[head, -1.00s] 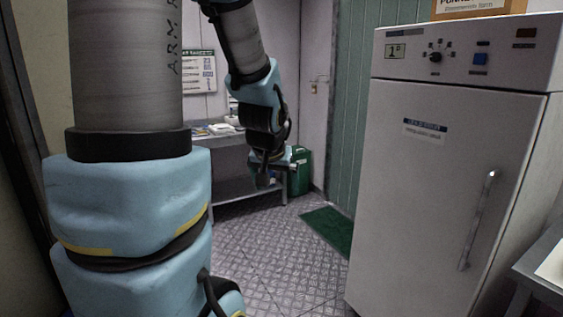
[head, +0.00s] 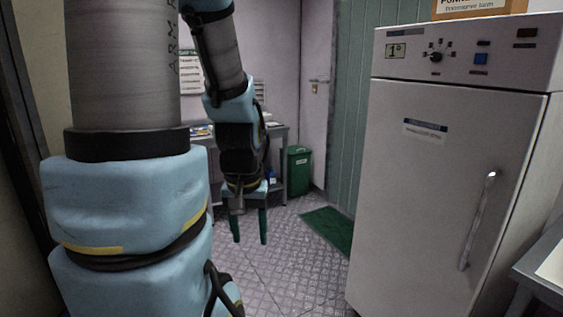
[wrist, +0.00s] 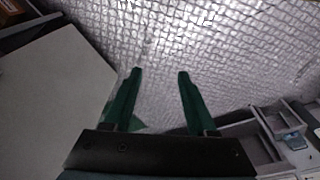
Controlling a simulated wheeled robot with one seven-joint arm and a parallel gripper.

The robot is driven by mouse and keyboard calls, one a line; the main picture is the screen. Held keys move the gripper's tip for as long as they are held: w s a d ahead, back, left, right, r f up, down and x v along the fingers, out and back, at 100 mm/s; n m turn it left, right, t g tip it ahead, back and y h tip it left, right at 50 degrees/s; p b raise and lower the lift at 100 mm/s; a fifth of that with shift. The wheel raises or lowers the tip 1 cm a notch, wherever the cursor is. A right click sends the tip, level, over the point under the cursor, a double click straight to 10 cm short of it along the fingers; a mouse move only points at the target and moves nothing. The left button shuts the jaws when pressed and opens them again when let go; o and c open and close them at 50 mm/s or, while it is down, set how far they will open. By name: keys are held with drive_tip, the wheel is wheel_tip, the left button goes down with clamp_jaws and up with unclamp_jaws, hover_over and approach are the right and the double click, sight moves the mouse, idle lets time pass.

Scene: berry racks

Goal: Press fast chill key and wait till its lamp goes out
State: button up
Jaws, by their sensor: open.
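A white fridge (head: 440,190) stands on the right in the head view, with its door shut. A blue square key (head: 480,59) sits on its top control panel, right of a round knob (head: 435,57) and a display reading 1°. A dark reddish-brown small panel (head: 526,33) is at the panel's upper right; I cannot tell whether it is a lamp or whether it is lit. My gripper (head: 250,240) points down left of the fridge, well away from the key. Its green fingers (wrist: 158,75) are apart and empty in the wrist view.
A cardboard box (head: 478,8) sits on top of the fridge. A green bin (head: 299,172) and a grey table stand at the back. A green mat (head: 328,226) lies on the floor. A pale table edge (head: 545,275) is at the lower right. The floor between is clear.

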clamp_jaws()
idle(1.1)
